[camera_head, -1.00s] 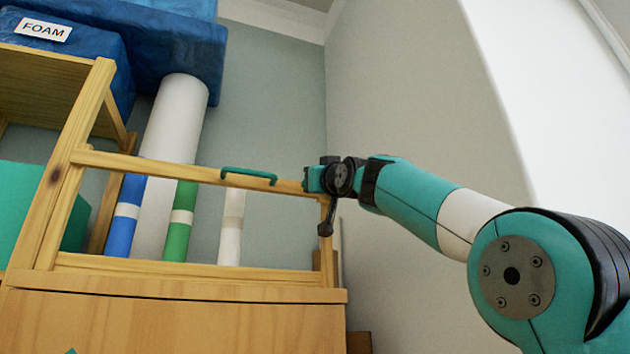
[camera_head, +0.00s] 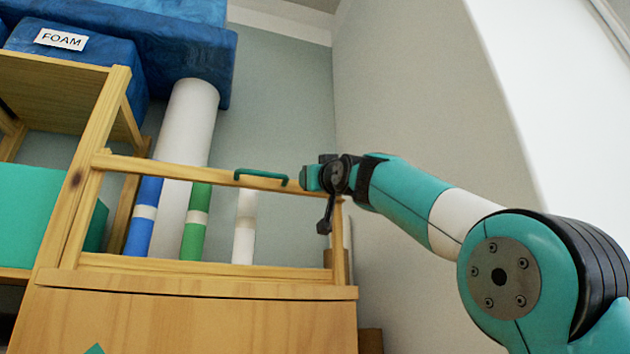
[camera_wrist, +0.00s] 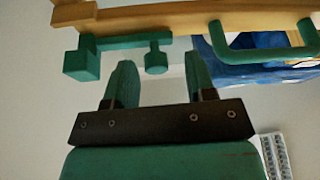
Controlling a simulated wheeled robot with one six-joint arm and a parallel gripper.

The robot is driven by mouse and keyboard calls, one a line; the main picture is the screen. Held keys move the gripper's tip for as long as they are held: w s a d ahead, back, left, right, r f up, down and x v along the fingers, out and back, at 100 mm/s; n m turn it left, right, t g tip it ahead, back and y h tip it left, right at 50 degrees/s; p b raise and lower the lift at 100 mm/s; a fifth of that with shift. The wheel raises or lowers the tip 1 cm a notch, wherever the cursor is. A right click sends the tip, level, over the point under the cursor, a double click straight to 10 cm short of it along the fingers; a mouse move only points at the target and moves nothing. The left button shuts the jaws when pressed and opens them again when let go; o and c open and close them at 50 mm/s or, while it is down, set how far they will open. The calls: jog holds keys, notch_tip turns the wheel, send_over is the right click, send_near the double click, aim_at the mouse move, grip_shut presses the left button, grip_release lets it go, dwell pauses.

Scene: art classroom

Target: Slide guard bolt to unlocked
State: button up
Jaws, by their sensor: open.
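The guard is a wooden frame with a top rail (camera_head: 210,172), and it also shows in the wrist view (camera_wrist: 180,19). My gripper (camera_wrist: 160,76) is open and empty. Its fingertips appear on either side of the knob, with gaps; whether the knob is in depth between them I cannot tell. In the head view my arm's end hides the rail's right end.
A green handle (camera_head: 262,178) sits on the rail left of my arm's end, and at right in the wrist view (camera_wrist: 265,54). White, blue and green rolls stand behind the guard. A wooden cabinet (camera_head: 190,325) is below, and the grey wall at right is bare.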

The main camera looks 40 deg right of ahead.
jog(key=b+v, duration=1)
jog(key=v, duration=0.6)
jog(key=shift+s+f, duration=0.25)
jog(key=shift+s, duration=0.1)
jog(key=shift+a, duration=0.1)
